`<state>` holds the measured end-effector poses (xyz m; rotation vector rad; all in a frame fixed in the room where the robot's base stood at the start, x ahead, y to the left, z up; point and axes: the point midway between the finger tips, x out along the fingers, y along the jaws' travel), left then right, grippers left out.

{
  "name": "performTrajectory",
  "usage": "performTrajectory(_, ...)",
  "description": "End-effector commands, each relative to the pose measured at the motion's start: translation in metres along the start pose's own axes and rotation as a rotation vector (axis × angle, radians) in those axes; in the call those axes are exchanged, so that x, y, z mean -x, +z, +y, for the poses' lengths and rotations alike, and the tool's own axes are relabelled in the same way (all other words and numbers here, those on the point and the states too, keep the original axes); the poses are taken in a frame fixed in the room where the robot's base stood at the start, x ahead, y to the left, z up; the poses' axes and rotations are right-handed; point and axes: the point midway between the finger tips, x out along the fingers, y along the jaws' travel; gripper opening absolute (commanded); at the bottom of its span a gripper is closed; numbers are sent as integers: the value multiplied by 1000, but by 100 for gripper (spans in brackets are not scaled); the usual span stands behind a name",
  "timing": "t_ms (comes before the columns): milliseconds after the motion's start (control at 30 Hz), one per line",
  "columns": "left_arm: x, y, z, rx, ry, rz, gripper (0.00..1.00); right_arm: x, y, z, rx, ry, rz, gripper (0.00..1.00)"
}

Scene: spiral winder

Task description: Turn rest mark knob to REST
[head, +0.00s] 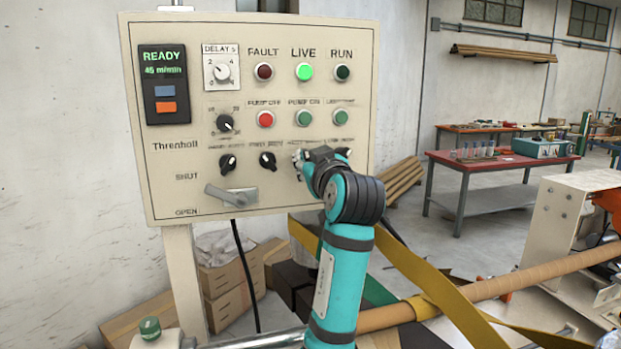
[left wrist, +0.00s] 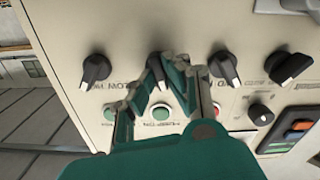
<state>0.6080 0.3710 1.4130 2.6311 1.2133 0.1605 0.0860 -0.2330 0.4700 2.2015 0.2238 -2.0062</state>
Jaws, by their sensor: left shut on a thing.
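My left gripper (head: 302,160) is at the control panel (head: 190,110), at the third knob of the lower row. In the left wrist view, its fingers (left wrist: 178,64) close about a black knob (left wrist: 156,72) above a green button. In the head view the gripper hides this knob. The labels above the lower knobs are too blurred to read, so I cannot tell by label which is the rest mark knob. Another black knob (left wrist: 95,70) lies to one side in the wrist view, and one more (left wrist: 223,66) to the other. My right gripper is not in view.
The panel has a lit green LIVE lamp (head: 304,72), a red button (head: 265,119), a READY display (head: 164,63) and a grey lever (head: 232,196). A yellow strap (head: 430,285) and a brown tube (head: 520,277) lie to the lower right.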

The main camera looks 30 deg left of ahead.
Motion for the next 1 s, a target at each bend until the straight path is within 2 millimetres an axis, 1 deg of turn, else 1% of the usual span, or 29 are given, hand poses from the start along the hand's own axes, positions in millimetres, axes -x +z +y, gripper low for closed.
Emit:
performTrajectory(33,1,4,0,45,3,-1,0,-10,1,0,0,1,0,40)
performTrajectory(100,1,3,-1,101,2,-1,0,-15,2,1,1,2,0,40)
performTrajectory(400,0,1,-1,280,2,0,0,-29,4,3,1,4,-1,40)
performTrajectory(700,0,-1,-1,356,2,3,0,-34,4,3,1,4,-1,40)
performTrajectory(1000,0,-2,-1,365,2,4,0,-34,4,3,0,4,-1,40)
